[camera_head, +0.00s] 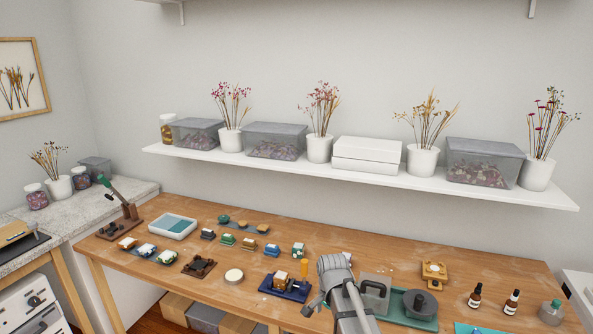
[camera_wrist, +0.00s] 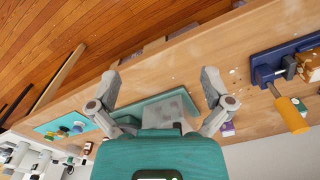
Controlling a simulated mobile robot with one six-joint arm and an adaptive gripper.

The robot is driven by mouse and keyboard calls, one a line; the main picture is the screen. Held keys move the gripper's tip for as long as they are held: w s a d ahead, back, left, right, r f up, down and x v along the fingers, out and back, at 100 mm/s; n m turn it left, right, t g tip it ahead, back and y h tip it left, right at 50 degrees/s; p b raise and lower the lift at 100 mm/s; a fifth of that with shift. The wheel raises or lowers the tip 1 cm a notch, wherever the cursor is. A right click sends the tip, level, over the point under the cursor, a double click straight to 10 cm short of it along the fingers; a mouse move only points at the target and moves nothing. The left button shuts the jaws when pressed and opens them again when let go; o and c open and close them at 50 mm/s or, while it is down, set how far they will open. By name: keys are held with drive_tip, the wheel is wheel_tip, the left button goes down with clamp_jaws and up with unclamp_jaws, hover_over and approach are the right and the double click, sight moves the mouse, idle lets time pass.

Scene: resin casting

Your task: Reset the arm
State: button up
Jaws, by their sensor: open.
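My gripper (camera_wrist: 158,82) shows in the wrist view with its two grey fingers spread wide and nothing between them. It hangs above the wooden workbench (camera_head: 215,285), over a teal tray (camera_wrist: 150,106) that my gripper's body partly hides. In the head view my grey arm reaches in from the bottom edge, right of the middle. The gripper's fingers cannot be made out there. The teal tray also shows in the head view (camera_head: 393,314), just right of my arm, with a dark round lidded pot (camera_head: 420,303) on it.
A blue clamp fixture (camera_head: 285,288) with an orange handle stands left of my arm; it also shows in the wrist view (camera_wrist: 262,72). A grey handled container (camera_head: 375,290) is close on the right. Dropper bottles (camera_head: 475,296) stand farther right. A loaded shelf (camera_head: 360,177) hangs behind.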

drive_tip(key=s+d+n, duration=0.7)
drive_tip(key=s+n, duration=0.2)
drive_tip(key=s, duration=0.2)
drive_tip(key=shift+s+d, duration=0.35)
drive_tip(key=shift+s, duration=0.05)
